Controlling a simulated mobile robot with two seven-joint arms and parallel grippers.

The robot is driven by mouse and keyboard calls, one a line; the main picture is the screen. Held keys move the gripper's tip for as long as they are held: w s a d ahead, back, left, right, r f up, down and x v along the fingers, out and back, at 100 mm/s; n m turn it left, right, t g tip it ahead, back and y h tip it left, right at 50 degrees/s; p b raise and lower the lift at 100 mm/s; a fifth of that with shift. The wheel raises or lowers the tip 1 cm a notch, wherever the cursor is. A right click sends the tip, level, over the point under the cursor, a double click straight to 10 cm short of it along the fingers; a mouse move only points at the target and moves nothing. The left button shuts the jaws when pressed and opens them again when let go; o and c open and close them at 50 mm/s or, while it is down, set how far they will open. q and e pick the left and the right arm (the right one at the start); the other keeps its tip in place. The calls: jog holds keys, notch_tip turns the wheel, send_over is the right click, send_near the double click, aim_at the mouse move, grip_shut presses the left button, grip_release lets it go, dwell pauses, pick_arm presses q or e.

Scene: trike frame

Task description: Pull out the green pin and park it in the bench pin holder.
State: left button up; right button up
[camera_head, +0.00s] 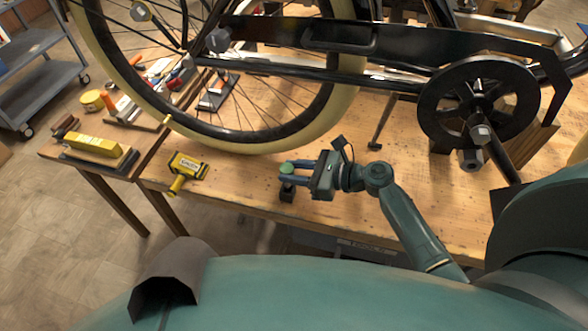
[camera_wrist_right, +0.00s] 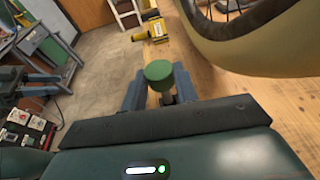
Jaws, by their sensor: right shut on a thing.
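The green pin, with its round green head (camera_head: 287,167), is between the fingers of my right gripper (camera_head: 288,173). In the right wrist view the green head (camera_wrist_right: 158,70) stands above the two fingertips, with a short grey shank below it. My right gripper is shut on the pin near the bench's front edge. A small black block (camera_head: 287,193), which looks like the bench pin holder, sits just below the fingertips. The fingers hide the pin's lower end, so I cannot tell whether it is inside the block. My left gripper is not in view.
The trike's wheel (camera_head: 240,146) with a cream tyre hangs close behind my right gripper. A black chainring (camera_head: 480,100) is to the right. A yellow tool (camera_head: 188,167) lies on the wooden bench (camera_head: 235,185) to the left. A grey cart (camera_head: 38,80) stands far left.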

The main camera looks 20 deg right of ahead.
aim_at(294, 190)
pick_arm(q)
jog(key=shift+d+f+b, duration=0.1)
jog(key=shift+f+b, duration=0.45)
pick_arm(e)
jog(key=shift+f, duration=0.9)
